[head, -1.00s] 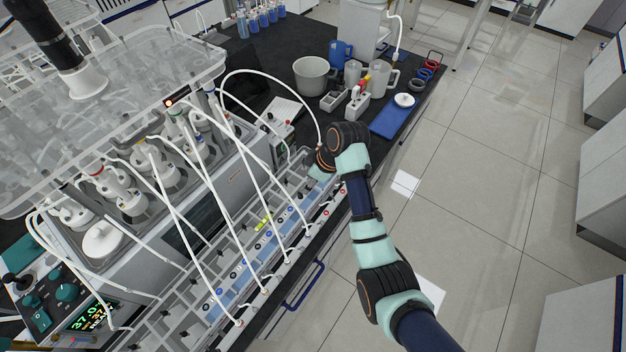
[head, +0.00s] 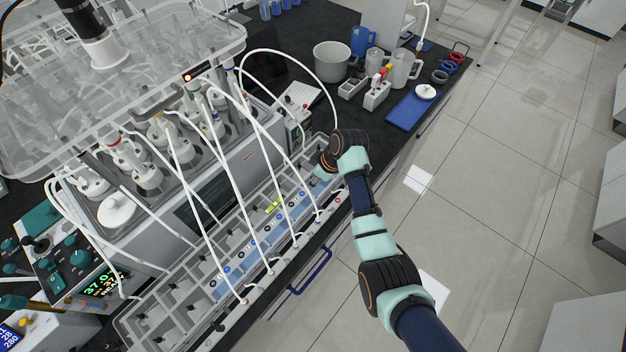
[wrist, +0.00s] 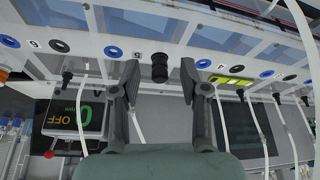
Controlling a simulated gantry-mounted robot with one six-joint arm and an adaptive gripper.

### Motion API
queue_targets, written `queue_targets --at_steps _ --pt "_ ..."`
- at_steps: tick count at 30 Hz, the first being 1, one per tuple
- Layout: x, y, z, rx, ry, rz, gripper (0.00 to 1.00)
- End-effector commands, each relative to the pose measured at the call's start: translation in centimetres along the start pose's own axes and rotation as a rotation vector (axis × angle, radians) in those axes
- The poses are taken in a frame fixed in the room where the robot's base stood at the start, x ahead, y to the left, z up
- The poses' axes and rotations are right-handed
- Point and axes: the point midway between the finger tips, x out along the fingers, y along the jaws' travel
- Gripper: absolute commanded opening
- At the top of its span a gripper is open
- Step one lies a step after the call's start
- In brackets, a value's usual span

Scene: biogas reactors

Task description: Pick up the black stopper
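The black stopper (wrist: 160,67) is a short, dark, ribbed cylinder in the wrist view, at the white strip along the edge of the clear-fronted rack. My gripper (wrist: 160,82) is open, with one dark finger to the left of the stopper and one to the right. Visible gaps separate both fingers from it, and nothing is held. In the head view, my arm reaches over the far right end of the long rack (head: 150,325). I cannot make out the fingers or this stopper there.
Blue and black rings line the rack edge, including a blue ring (wrist: 113,52) left of my gripper. White tubes arch over the rack in the head view. A grey pot (head: 333,62) and blue tray (head: 412,108) sit beyond.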

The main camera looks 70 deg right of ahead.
Motion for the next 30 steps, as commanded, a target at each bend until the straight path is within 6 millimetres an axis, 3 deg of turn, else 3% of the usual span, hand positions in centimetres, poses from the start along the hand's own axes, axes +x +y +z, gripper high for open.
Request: queue_targets --at_steps 1,7,20,26,30 --pt "0.0 0.0 0.0 0.0 0.0 0.0 0.33" --pt "0.0 0.0 0.0 0.0 0.0 0.0 0.01" --pt "-0.5 0.0 -0.2 0.0 0.001 0.001 0.01" --pt "-3.3 0.1 -1.4 -0.001 0.003 0.004 0.01" --pt "-7.5 0.1 -3.2 -0.002 0.005 0.005 0.01"
